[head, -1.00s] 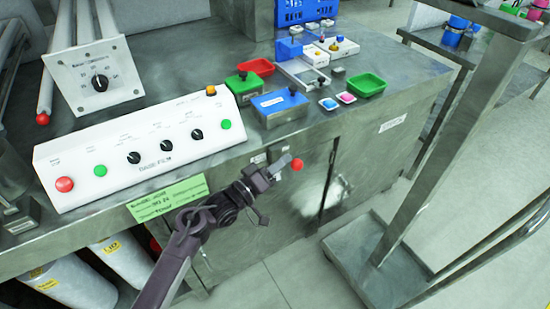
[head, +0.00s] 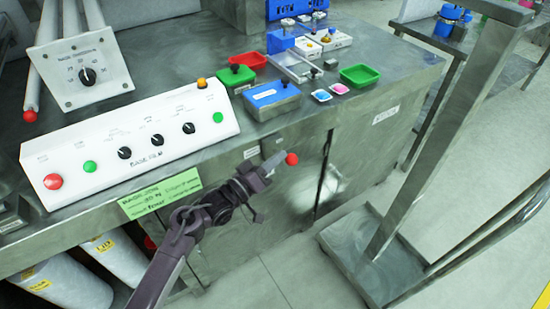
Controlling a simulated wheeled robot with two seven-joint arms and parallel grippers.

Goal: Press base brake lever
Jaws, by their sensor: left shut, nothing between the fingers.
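The brake lever's red knob (head: 291,159) sticks out in front of the steel cabinet, below the bench top; a grey lever arm (head: 274,161) runs to its left. My left gripper (head: 258,178) is shut and empty, just left of and slightly below the knob, close by the lever arm. I cannot tell whether it touches the lever. A small label plate (head: 251,152) sits on the cabinet front behind it. My right gripper is not in view.
A white control panel (head: 135,150) with buttons and knobs stands on the bench (head: 345,110). A green card (head: 160,193) hangs at its front edge. A steel cart frame (head: 395,225) stands at right, with open floor between.

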